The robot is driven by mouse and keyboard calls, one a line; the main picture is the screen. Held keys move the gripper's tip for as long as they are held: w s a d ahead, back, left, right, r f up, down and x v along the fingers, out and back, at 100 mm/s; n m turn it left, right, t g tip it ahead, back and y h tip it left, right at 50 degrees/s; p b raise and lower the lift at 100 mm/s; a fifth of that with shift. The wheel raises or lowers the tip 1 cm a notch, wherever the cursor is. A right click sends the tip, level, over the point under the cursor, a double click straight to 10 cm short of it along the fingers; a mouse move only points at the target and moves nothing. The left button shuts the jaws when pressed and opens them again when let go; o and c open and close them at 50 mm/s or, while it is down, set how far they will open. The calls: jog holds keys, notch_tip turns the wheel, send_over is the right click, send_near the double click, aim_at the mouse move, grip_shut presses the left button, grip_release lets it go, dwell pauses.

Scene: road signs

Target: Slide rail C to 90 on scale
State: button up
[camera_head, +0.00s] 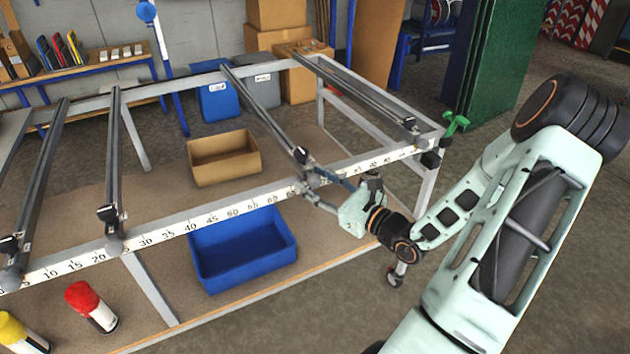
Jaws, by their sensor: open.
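Several dark rails lie across a grey metal frame; their letters are too small to read. The third rail from the left (262,115), possibly rail C, runs from the back bar to a dark end block (302,158) on the front bar. The white scale (240,209) runs along the front bar; numbers up to about 60 show left of this block, and those further right are hard to read. My gripper (314,187) is open at this rail's front end, with its fingers pointing left toward the block. Whether they touch it or straddle it cannot be told.
Other rails cross at the left (115,155) and right (365,90). A blue bin (243,275) and a cardboard box (224,160) sit on the lower shelf. Red-capped (92,306) and yellow-capped (22,333) cans stand at front left. A green clamp (455,124) is at the right corner.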

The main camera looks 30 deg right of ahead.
jog(key=shift+c, duration=0.4)
grip_shut()
jog(key=d, duration=1.8)
jog(key=shift+w+d+r, duration=0.15)
jog(key=shift+w+d, duration=0.2)
jog(key=shift+d, duration=0.05)
jog(key=shift+d+r, duration=0.1)
jog(key=shift+d, duration=0.5)
jog(key=shift+o, duration=0.4)
grip_release()
jog(key=shift+a, duration=0.1)
